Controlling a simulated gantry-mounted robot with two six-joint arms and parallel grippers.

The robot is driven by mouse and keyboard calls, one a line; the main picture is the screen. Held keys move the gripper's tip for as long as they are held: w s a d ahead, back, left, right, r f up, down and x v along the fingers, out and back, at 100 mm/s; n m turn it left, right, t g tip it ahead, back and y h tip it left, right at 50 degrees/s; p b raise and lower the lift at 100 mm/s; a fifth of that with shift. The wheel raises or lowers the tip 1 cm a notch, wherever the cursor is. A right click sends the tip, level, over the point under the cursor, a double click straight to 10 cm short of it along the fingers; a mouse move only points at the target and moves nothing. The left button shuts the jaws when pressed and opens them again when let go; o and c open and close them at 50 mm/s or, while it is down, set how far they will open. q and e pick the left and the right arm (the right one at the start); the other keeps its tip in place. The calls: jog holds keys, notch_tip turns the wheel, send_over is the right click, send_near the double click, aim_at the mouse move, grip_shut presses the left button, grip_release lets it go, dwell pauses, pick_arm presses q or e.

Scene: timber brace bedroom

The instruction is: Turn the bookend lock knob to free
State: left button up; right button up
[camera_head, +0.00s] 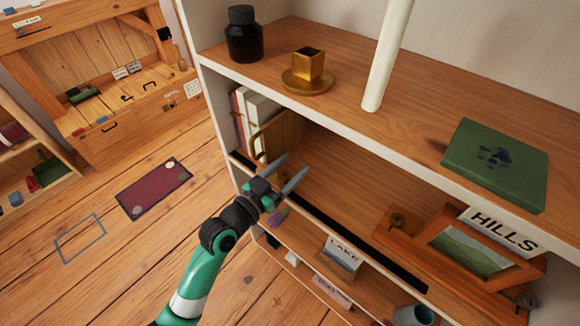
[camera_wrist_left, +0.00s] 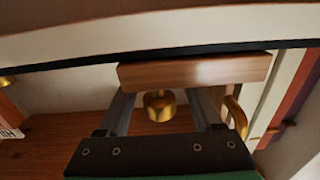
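The wooden bookend (camera_head: 283,130) stands on the middle shelf against the books, with a curved brass piece on its side. In the left wrist view a wooden block (camera_wrist_left: 195,71), which looks like part of the bookend, lies across the fingers' far ends. A round brass knob (camera_wrist_left: 159,108) shows between the two fingers, with a gap on each side. My left gripper (camera_head: 294,172) is open and empty in front of the middle shelf, just right of the bookend in the head view. It also shows in the left wrist view (camera_wrist_left: 163,108). My right gripper is out of view.
Several books (camera_head: 258,112) stand at the shelf's left end. A HILLS picture frame (camera_head: 470,250) stands on the right. The upper board holds a black jar (camera_head: 243,36), a brass cup (camera_head: 308,66) and a green book (camera_head: 495,163). A white post (camera_head: 388,55) rises there.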

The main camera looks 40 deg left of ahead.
pick_arm(q)
jog(key=shift+s, duration=0.3)
jog(key=s, duration=1.1)
jog(key=shift+d+p, duration=0.4)
jog(key=shift+p, duration=0.05)
